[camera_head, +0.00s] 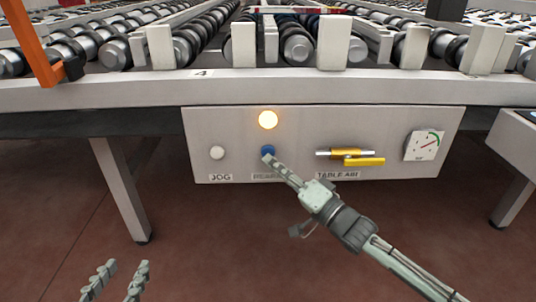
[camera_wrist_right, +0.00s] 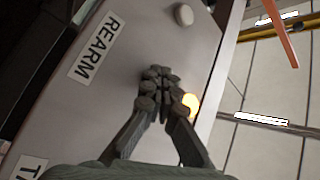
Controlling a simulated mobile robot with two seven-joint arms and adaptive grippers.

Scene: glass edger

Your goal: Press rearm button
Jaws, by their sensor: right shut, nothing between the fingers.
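The blue rearm button (camera_head: 267,152) sits on the grey control panel (camera_head: 230,125), below a lit amber lamp (camera_head: 268,119). My right gripper (camera_head: 270,160) is shut and empty, with its fingertips at the button in the head view. I cannot tell whether they touch it. In the right wrist view the closed fingertips (camera_wrist_right: 155,75) hide the button, beside the REARM label (camera_wrist_right: 95,45). The lamp shows in part behind a finger (camera_wrist_right: 190,103). My left gripper (camera_head: 115,275) is open and empty at the lower left, away from the panel.
A white JOG button (camera_head: 217,152) is left of the blue one. A yellow valve handle (camera_head: 362,160) and a gauge (camera_head: 423,145) are to the right. The roller conveyor (camera_head: 300,45) lies above the panel, and an orange post (camera_head: 32,45) stands at the left.

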